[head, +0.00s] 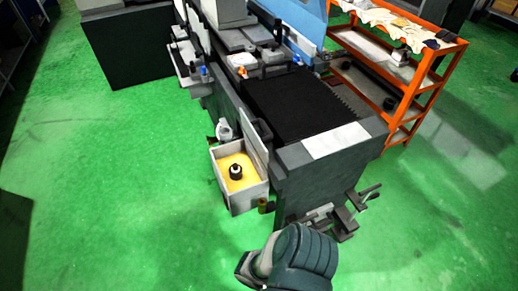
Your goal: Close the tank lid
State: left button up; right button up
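The tank is a white open-topped box (262,192) beside the end of the grinder, with yellow contents (236,170). A black round part with a pale top (236,171) stands in the middle of it. The tank lid (255,146) appears as a pale panel standing raised along the machine side of the box, so the tank is open. My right gripper (364,210) is to the right of the tank, low in front of the machine's end. Its dark fingers look spread and empty, apart from the lid. My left gripper is not in view.
The grinder (320,175) fills the centre. An orange shelf cart (415,75) stands at the right. A dark cabinet (130,48) is at the upper left. Green floor (120,190) is clear left of the tank. A small brownish cylinder (263,206) is by the tank's corner.

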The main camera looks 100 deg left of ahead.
aim_at(258, 144)
jog(key=i+u, duration=0.2)
jog(key=u, duration=0.25)
jog(key=i+u, duration=0.2)
jog(key=u, duration=0.25)
jog(key=i+l+u, duration=0.1)
jog(key=u, duration=0.35)
jog(key=i+u, duration=0.15)
jog(key=u, duration=0.35)
jog(key=i+l+u, duration=0.1)
jog(key=u, duration=0.35)
jog(key=i+l+u, duration=0.15)
jog(key=u, duration=0.35)
jog(key=i+l+u, duration=0.15)
jog(key=u, duration=0.35)
jog(key=i+l+u, duration=0.1)
jog(key=l+u, duration=0.2)
jog(key=u, duration=0.2)
jog(key=i+l+u, duration=0.1)
jog(key=u, duration=0.25)
jog(key=l+u, duration=0.3)
jog(key=i+l+u, duration=0.1)
jog(key=l+u, duration=0.25)
